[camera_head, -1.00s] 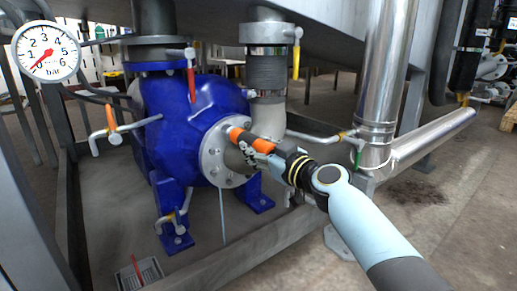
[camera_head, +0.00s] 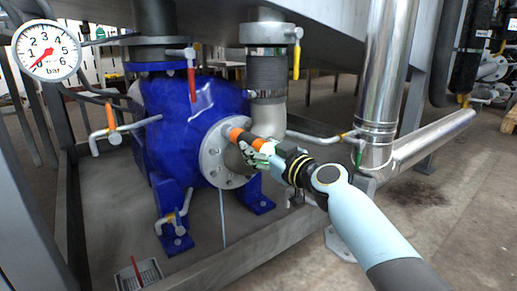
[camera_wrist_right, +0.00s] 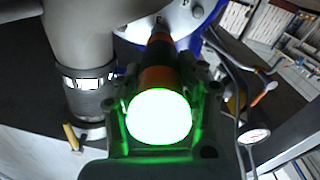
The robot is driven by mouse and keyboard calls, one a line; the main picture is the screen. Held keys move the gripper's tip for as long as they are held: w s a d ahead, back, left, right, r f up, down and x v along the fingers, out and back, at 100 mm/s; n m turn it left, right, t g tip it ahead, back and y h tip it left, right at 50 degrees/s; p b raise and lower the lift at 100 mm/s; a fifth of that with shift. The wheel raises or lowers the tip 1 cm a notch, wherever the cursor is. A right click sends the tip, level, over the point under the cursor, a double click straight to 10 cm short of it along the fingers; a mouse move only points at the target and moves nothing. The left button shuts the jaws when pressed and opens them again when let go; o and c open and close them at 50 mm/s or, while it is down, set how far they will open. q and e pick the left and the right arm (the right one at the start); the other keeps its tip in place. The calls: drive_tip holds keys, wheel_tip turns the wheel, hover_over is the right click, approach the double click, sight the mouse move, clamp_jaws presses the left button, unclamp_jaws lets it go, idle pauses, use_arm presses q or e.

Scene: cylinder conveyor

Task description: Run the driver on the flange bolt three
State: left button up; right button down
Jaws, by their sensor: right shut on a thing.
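The grey round flange (camera_head: 209,163) with bolts around its rim sits on the front of the blue pump (camera_head: 185,105). My right gripper (camera_head: 262,150) is shut on an orange and black driver (camera_head: 237,135), whose front end is at the flange's upper part. In the right wrist view the driver (camera_wrist_right: 158,75) points away toward the flange (camera_wrist_right: 133,32), and its near end glows bright white-green. My left gripper is not in view.
A pressure gauge (camera_head: 47,51) is at the upper left. A vertical pipe with a yellow-handled valve (camera_head: 296,60) stands behind the driver. A red-handled valve (camera_head: 191,80) is above the flange. Open floor lies at right.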

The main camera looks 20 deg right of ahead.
sight(268, 152)
drive_tip(key=shift+r, duration=0.1)
drive_tip(key=shift+v, duration=1.4)
drive_tip(key=shift+s+d, duration=0.15)
drive_tip(key=shift+s, duration=0.15)
